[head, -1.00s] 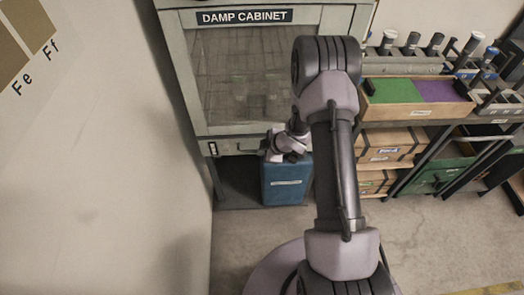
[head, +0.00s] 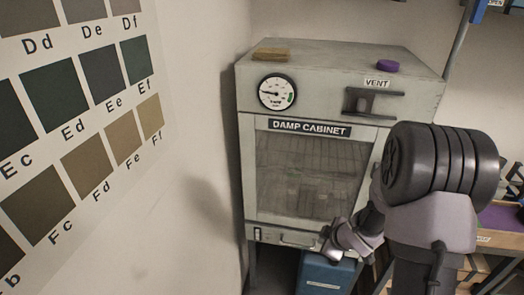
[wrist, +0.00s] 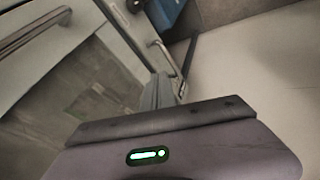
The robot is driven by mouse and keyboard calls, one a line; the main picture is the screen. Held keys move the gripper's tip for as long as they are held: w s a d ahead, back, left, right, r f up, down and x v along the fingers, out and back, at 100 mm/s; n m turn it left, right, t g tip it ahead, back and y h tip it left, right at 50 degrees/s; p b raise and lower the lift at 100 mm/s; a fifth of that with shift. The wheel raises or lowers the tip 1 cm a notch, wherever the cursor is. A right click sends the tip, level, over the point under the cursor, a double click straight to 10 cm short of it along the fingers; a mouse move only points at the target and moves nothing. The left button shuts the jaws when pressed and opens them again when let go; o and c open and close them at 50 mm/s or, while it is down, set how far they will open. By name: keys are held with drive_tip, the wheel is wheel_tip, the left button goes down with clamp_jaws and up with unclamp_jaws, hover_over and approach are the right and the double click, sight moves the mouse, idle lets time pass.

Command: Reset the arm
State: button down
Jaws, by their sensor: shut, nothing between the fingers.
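My arm rises at the right of the head view, folded at a large dark ribbed joint. My gripper (head: 332,243) is in front of the lower part of the damp cabinet (head: 420,85), close to the drawer-like panel under its glass door. I cannot tell from here how wide the gap to the cabinet is. In the wrist view the gripper's fingers (wrist: 164,92) are together, with nothing held. The cabinet door is shut. The VENT lever (head: 372,100) sits at the cabinet's upper right.
A gauge (head: 277,93) is on the cabinet front. A tan block (head: 271,55) and a purple object (head: 387,66) lie on its top. A blue box (head: 322,275) stands below. A wall with a colour chart (head: 85,165) closes off the left; shelving is at right.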

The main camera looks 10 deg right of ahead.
drive_tip(key=s+r+m+h, duration=0.35)
drive_tip(key=r+m, duration=0.25)
drive_tip(key=r, duration=1)
drive_tip(key=s+a+r+m+y, duration=0.1)
drive_tip(key=s+a+r+m, duration=0.2)
drive_tip(key=s+a, duration=0.2)
drive_tip(key=s+a+r+m+y, duration=0.2)
drive_tip(key=s+a+r+m, duration=0.1)
drive_tip(key=s, duration=0.6)
drive_tip(key=s+a+r+m+y, duration=0.1)
drive_tip(key=s+a+r+m, duration=0.2)
drive_tip(key=s+a+r, duration=0.2)
drive_tip(key=s+a, duration=0.1)
drive_tip(key=s, duration=0.1)
drive_tip(key=shift+s+a+m+g+y, duration=0.35)
drive_tip(key=shift+s+a+m+g, duration=0.05)
